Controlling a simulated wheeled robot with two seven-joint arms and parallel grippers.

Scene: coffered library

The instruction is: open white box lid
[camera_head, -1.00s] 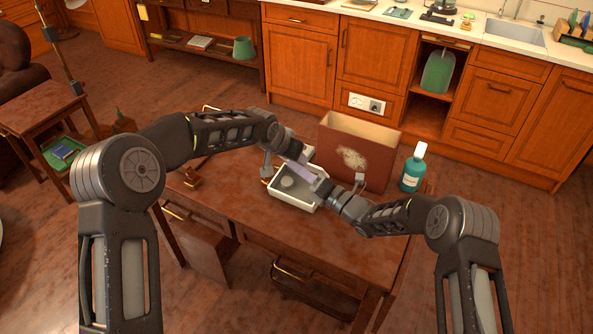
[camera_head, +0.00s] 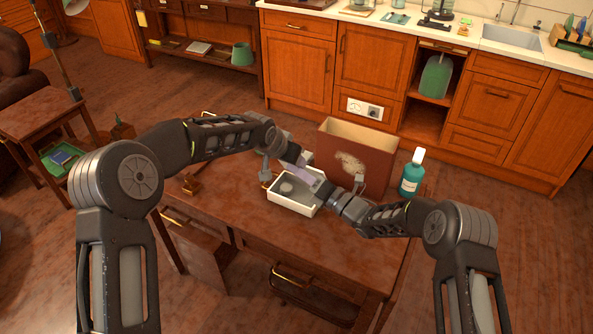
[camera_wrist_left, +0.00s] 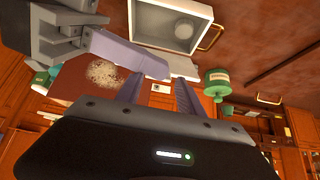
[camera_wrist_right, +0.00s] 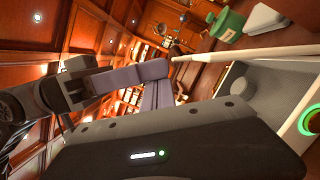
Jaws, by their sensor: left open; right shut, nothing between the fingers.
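The white box (camera_head: 296,204) stands on the desk, its top uncovered. Its grey inside and a round pale thing in it show, and the box is also in the left wrist view (camera_wrist_left: 140,22) and right wrist view (camera_wrist_right: 297,72). A pale panel (camera_wrist_left: 145,62) at the box's far side looks like the lid swung back, partly hidden by my grippers. My right gripper (camera_head: 303,172) is shut and empty over the box's far edge, its fingers by that panel; contact is unclear. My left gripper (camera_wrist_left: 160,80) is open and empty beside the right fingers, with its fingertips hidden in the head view.
A large brown open box (camera_head: 372,157) stands close behind the white box. A teal bottle (camera_head: 411,174) is at the desk's right edge. The desk front (camera_head: 300,245) is clear.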

